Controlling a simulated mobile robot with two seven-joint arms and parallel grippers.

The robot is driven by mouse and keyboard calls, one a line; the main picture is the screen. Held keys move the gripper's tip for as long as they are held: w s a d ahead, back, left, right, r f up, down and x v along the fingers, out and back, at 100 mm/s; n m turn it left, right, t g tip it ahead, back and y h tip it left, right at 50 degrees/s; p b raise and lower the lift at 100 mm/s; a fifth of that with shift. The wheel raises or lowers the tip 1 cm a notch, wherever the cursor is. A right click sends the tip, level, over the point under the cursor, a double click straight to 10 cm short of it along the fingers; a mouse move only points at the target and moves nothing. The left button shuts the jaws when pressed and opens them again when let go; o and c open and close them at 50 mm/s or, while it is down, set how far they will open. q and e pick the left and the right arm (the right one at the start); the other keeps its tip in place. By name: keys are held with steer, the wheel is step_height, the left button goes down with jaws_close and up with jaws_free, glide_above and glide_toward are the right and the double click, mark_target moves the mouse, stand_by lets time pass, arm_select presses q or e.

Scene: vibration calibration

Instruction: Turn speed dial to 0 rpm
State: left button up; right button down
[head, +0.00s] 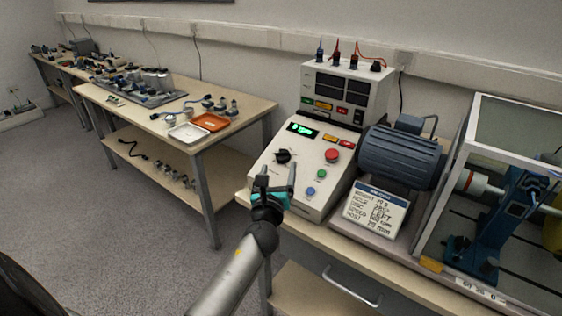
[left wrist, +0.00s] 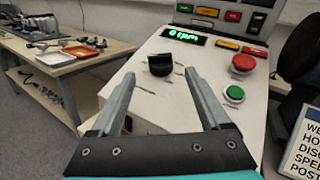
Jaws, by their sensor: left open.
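The speed dial is a black knob (head: 283,156) on the sloped white control panel (head: 262,178); it also shows in the left wrist view as a black knob (left wrist: 160,65). A green display (head: 302,130) above it reads what looks like "0 rpm", and it shows in the left wrist view (left wrist: 184,36) too. My left gripper (head: 277,176) is open and empty in front of the panel's lower left part. In the left wrist view the fingers (left wrist: 160,90) point toward the knob, which stands beyond the tips, apart from them. My right gripper is not in view.
A red button (head: 332,155), a green button (head: 321,174) and a blue button (head: 310,191) sit right of the knob. A motor (head: 400,155), a written card (head: 377,210) and a glazed enclosure (head: 515,130) stand to the right. A side bench (head: 232,125) holds trays.

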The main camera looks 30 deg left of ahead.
mark_target(282, 156)
arm_select(q)
steer(key=b+x, duration=0.1)
steer(key=x, duration=0.4)
steer(key=shift+d, duration=0.1)
steer(key=shift+w, duration=0.15)
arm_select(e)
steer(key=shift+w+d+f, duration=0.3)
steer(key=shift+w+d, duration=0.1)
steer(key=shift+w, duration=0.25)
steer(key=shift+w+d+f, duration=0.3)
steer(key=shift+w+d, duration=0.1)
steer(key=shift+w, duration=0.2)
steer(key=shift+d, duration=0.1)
arm_select(q)
steer(key=shift+c, duration=0.2)
steer(key=c, duration=1.2)
jaws_close()
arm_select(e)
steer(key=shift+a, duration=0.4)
arm_select(q)
steer(key=shift+n, duration=0.3)
